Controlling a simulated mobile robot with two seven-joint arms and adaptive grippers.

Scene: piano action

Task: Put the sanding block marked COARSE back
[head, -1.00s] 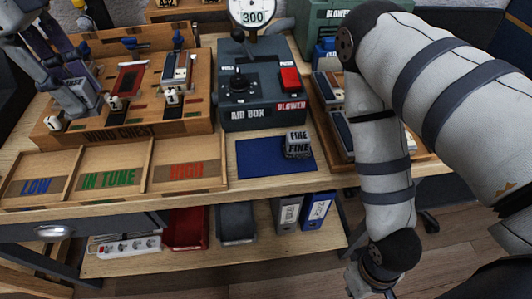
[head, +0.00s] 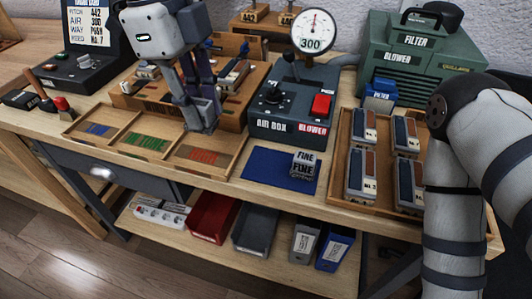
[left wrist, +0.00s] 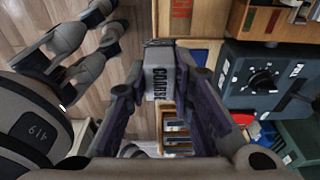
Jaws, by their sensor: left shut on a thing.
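The grey block marked COARSE (left wrist: 158,82) is between the fingers of my left gripper (left wrist: 152,92) in the left wrist view. In the head view my left gripper (head: 203,116) points down over the front of the wooden chest, by the HIGH compartment, with the block largely hard to make out. The blue mat (head: 258,172) lies on the bench right of it. A block marked FINE (head: 304,165) sits on the mat's right part, and the mat's left part is bare. My right gripper is out of view.
The air box (head: 290,98) with its gauge stands behind the mat. A wooden tray (head: 336,181) with several sanding-type blocks or pads is to the right, near my right arm. The three-part sorting tray (head: 228,160) lies left of the mat.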

